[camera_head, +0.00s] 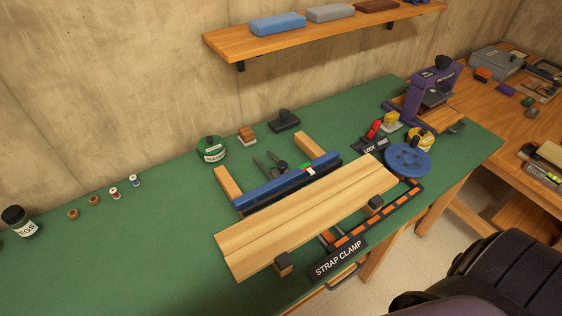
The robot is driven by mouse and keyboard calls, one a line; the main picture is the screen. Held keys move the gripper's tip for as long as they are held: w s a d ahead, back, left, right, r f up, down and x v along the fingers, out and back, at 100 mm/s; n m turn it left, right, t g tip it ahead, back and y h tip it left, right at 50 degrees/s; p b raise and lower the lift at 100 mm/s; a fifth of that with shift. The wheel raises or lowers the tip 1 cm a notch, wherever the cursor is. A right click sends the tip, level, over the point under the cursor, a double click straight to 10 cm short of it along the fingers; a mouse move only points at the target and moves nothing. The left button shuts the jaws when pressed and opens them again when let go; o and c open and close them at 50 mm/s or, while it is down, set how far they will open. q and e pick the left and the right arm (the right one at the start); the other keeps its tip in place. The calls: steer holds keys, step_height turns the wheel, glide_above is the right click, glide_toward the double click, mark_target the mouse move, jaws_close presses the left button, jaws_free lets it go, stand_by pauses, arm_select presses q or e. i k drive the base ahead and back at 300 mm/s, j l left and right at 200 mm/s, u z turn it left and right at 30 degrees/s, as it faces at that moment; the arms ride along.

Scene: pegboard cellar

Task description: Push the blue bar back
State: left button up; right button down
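The blue bar (270,187) lies at a slant across the green bench top, with a dark strip along its front side. A small green, white and red mark sits on its top near the right end. Light wooden blocks (228,185) and (309,146) stand behind its two ends, and a dark screw fitting (281,167) is behind its middle. Pale wooden boards (310,214) lie side by side in front of it, with a narrow gap between bar and boards that I cannot judge exactly. Neither of my grippers is in view.
Black end stops (284,264) stand at the boards' front edge, above a "STRAP CLAMP" label (338,259). A blue wheel (408,159), a red lever (374,129) and a purple press (433,92) are at the right. The left bench top is mostly clear.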

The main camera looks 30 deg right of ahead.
mark_target(283, 178)
steer(key=k+l, duration=0.1)
steer(key=l, duration=0.3)
steer(key=k+l, duration=0.1)
steer(key=l, duration=0.3)
steer(key=k+l, duration=0.1)
steer(key=l, duration=0.3)
steer(key=k+l, duration=0.1)
steer(key=l, duration=0.3)
steer(key=k+l, duration=0.15)
steer(key=l, duration=0.3)
steer(key=i+u, duration=0.05)
